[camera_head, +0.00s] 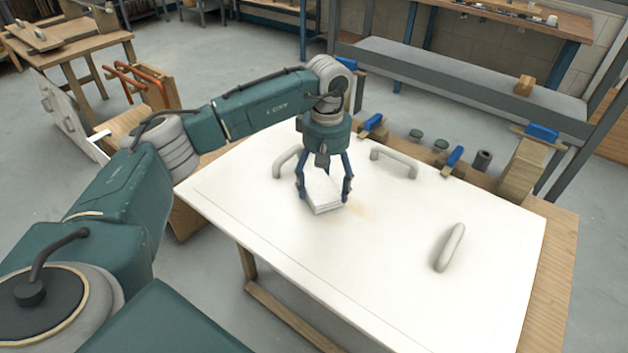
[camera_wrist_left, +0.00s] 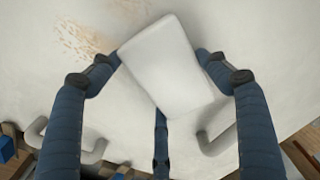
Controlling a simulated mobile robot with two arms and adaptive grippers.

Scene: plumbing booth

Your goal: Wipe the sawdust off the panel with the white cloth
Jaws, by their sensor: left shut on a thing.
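The white panel (camera_head: 430,290) lies flat on a wooden workbench. My left gripper (camera_head: 324,195) points down over the panel and is shut on the folded white cloth (camera_head: 324,207). The cloth also shows between the fingers in the left wrist view (camera_wrist_left: 172,75). It is at or very close to the panel surface; I cannot tell if it presses on it. Faint tan sawdust (camera_head: 358,211) lies on the panel just right of the cloth. The sawdust shows as speckles at the upper left in the left wrist view (camera_wrist_left: 88,40). My right gripper is not in view.
Grey handles stand on the panel: one behind the gripper (camera_head: 287,162), one at the back (camera_head: 395,162), one at the right (camera_head: 450,247). Blue clamps (camera_head: 455,157) and a dark cylinder (camera_head: 483,160) sit along the back edge. The panel's front is clear.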

